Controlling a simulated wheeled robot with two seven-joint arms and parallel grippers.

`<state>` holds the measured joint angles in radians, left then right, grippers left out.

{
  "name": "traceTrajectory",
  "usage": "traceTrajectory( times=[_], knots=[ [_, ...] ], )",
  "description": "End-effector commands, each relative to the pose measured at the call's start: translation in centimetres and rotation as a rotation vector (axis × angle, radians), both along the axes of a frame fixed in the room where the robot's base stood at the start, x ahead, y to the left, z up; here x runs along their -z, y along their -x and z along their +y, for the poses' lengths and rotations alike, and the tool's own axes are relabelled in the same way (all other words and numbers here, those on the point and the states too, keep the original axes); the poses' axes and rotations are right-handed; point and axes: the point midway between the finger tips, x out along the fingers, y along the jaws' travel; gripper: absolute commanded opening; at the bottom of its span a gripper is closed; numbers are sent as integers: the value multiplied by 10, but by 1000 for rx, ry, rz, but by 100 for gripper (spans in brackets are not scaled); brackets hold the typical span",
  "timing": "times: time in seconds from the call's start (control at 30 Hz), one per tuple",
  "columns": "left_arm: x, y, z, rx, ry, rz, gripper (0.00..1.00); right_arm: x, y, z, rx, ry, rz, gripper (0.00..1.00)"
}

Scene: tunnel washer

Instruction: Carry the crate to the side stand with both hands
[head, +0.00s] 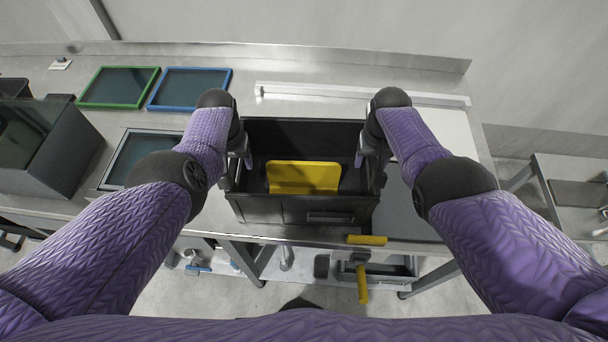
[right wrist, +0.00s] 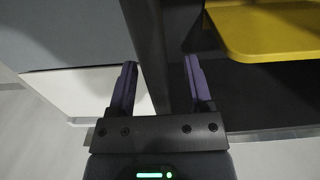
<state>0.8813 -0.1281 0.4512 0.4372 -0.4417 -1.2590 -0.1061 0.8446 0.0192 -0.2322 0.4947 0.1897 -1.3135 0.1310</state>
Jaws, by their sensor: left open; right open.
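The black crate (head: 265,211) stands on the metal bench near its front edge, and a yellow piece (head: 305,178) lies inside it. My left gripper (head: 241,163) is open at the crate's left wall; whether it touches the wall is hidden. My right gripper (head: 362,160) is open at the right wall. In the right wrist view its two purple-padded fingers (right wrist: 160,88) stand apart, with the crate's dark wall (right wrist: 147,45) running between them. The yellow piece (right wrist: 265,30) also shows there. A smaller metal stand (head: 570,165), likely the side stand, is at the far right.
Green-framed (head: 118,87) and blue-framed (head: 188,89) screens lie at the back left of the bench. A dark grey bin (head: 45,150) stands at the left. A long white bar (head: 350,94) lies behind the crate. A yellow-handled item (head: 363,280) is below the front edge.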

Motion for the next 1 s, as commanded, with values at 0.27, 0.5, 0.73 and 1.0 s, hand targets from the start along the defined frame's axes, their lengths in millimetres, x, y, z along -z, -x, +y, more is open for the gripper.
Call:
traceTrajectory(
  times=[0.27,0.5,0.73,1.0],
  knots=[
    [0,0,0,0,0,0,48,0,0,0,0,0,0,48],
    [0,0,0,0,0,0,0,0,0,0,0,0,1,0],
    [0,0,0,0,0,0,0,0,0,0,0,0,1,0],
    [0,0,0,0,0,1,0,0,0,0,0,0,1,0]
  ],
)
